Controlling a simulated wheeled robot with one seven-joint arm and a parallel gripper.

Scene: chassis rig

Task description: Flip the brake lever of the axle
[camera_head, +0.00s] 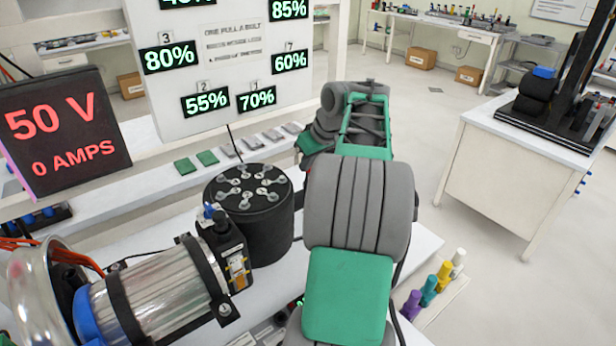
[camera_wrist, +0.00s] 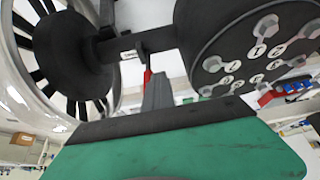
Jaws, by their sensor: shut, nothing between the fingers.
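In the wrist view, my gripper (camera_wrist: 158,92) points away from the camera, its grey fingers together and empty. A thin red piece (camera_wrist: 147,76) stands upright just behind the fingertips. It may be the brake lever, and I cannot tell whether the fingers touch it. Above it, a dark axle shaft (camera_wrist: 143,46) links a thick black hub inside a spoked wheel (camera_wrist: 105,95) at the left to a black drum (camera_wrist: 220,50) with numbered bolts at the right. In the head view my arm covers the middle, and neither the fingers nor the lever can be made out.
In the head view, a black drum with numbered bolts (camera_head: 250,215) and a silver motor (camera_head: 160,305) stand left of my arm. A percentage panel (camera_head: 225,65) and a red voltage display (camera_head: 62,132) are behind.

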